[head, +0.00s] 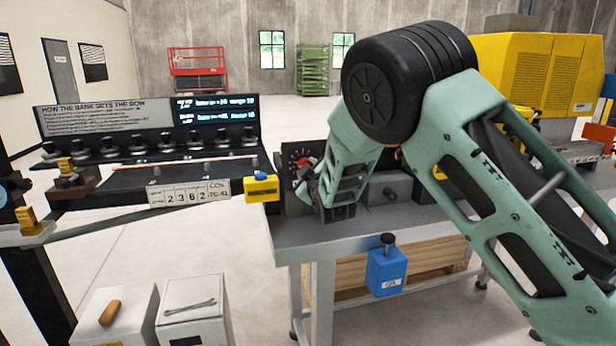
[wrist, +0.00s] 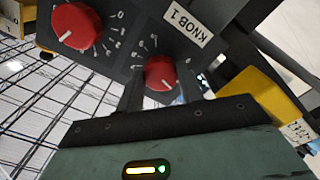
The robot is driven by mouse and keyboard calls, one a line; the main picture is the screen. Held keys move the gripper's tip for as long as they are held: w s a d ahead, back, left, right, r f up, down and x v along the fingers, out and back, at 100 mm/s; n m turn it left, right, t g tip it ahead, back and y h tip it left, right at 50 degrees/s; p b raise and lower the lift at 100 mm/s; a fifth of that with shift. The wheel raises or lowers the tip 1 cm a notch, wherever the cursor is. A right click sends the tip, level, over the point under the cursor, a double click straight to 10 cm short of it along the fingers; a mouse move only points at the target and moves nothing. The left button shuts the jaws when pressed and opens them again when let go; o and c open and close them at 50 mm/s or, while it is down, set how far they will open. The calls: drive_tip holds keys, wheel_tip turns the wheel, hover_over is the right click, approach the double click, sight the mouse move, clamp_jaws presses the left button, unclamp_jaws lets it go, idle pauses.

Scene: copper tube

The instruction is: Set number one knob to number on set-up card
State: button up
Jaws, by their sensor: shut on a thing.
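Knob 1 is a red round knob (wrist: 160,72) on a dark panel, beside a white "KNOB 1" label (wrist: 187,22) in the wrist view. My gripper (wrist: 160,90) is shut on it, one finger at each side. A white pointer line shows on the knob, toward my gripper; the number it marks is hard to read. A second red knob (wrist: 76,25) is at upper left, clear of the fingers. In the head view my gripper (head: 312,188) is at the panel, partly hiding it. A white card (head: 188,193) appears to read "2 3 8 2"; the third digit is uncertain.
A yellow box (head: 262,187) stands just left of the panel; a yellow block also shows close by in the wrist view (wrist: 255,95). A rack with several black knobs (head: 137,143) is further left. A blue box (head: 386,270) hangs on the grey bench (head: 330,236).

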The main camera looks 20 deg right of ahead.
drive_tip(key=shift+n, duration=0.4)
drive_tip(key=o, duration=1)
drive_tip(key=s+b, duration=0.4)
drive_tip(key=s, duration=1.3)
drive_tip(key=shift+s+b, duration=0.2)
drive_tip(key=shift+b, duration=0.2)
